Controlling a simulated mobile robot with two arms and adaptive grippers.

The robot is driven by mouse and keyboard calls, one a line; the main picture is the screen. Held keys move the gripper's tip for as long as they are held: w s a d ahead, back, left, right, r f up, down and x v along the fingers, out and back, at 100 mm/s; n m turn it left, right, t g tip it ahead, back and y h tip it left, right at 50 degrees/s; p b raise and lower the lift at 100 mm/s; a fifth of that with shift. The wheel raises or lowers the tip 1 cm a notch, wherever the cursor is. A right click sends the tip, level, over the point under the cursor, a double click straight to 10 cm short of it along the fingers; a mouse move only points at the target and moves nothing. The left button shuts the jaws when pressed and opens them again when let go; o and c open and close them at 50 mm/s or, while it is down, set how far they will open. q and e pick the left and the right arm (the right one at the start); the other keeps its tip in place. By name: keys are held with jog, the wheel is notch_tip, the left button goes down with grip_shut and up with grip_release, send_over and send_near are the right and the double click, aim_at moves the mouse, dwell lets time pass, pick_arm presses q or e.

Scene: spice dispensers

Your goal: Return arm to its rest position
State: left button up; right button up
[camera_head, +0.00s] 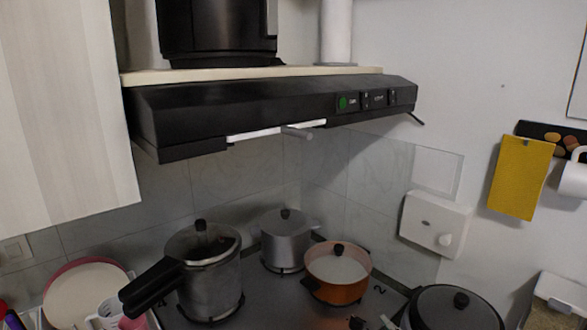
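Neither of my grippers shows in the head view, and no part of my arms can be made out. The view is of a stove corner in a kitchen. No spice dispenser can be clearly identified in it.
A black range hood (270,105) juts out over the stove (263,308). On the stove stand a pressure cooker (208,280), a grey pot (284,243) and an orange pot (338,283). A dark lidded pan (450,310) is at the lower right. A white cabinet (60,120) fills the left.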

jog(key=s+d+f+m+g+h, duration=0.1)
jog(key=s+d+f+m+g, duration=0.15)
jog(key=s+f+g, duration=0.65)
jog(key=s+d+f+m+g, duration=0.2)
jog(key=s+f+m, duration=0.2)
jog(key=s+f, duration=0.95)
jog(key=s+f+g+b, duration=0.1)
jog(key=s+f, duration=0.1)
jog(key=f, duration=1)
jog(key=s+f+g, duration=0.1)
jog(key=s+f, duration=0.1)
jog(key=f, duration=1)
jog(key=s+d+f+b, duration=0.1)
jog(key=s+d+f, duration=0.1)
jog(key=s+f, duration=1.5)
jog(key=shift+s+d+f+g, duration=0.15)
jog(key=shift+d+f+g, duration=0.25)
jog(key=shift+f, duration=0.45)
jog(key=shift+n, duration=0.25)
